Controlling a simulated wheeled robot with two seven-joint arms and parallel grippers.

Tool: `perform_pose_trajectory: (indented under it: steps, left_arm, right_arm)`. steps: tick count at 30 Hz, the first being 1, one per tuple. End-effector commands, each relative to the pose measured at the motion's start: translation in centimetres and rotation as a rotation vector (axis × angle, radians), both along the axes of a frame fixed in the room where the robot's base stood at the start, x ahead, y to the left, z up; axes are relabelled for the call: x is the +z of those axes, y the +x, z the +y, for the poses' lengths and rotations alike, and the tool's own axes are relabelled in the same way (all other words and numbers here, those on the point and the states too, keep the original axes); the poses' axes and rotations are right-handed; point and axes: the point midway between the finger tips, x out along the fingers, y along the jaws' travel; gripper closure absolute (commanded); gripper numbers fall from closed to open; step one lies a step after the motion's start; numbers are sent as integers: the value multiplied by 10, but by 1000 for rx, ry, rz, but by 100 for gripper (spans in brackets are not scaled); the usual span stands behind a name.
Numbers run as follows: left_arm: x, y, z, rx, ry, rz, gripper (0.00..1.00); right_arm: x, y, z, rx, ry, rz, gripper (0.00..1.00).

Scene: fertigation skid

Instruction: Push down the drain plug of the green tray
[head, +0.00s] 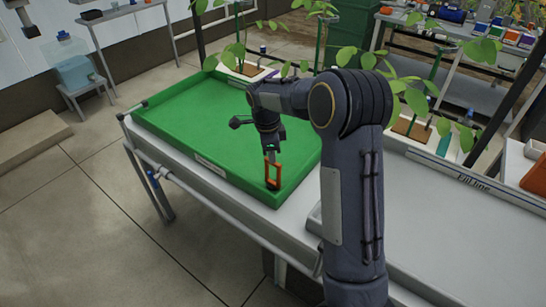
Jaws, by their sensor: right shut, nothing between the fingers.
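The green tray (188,122) lies on the grey bench, with its near corner toward me. An orange-red loop handle (279,176), which looks like the drain plug's, stands upright in that near corner on a small dark base. My right gripper (270,158) points down at the top of the loop, shut and empty. Its fingertips overlap the loop in the picture; I cannot tell whether they touch it. How far down the plug sits is not clear. My right arm hides part of the tray's right side. My left gripper is not in view.
Potted seedlings (240,62) stand behind the tray, with leaves close around my arm. A grey worktop (440,225) marked with lettering is at the right. A blue water jug (74,70) on a stool is at the far left. The floor at the left is clear.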

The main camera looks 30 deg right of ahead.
Motion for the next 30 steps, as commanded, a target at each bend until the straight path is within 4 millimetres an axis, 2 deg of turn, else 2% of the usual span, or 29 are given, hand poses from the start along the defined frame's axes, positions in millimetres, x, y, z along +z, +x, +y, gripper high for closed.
perform_pose_trajectory:
  steps: [1,8,15,22,26,30]
  left_arm:
    - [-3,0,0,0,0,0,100]
    - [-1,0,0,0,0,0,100]
    - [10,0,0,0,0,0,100]
    - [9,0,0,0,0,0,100]
    - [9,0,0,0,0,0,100]
    - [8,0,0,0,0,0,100]
  right_arm:
    - [-17,-7,2,0,5,33,100]
    - [-16,-5,5,0,6,34,100]
    - [-6,6,32,5,9,30,100]
    - [-6,8,34,7,10,26,100]
    - [2,8,33,7,7,24,100]
    - [24,9,36,9,8,22,100]
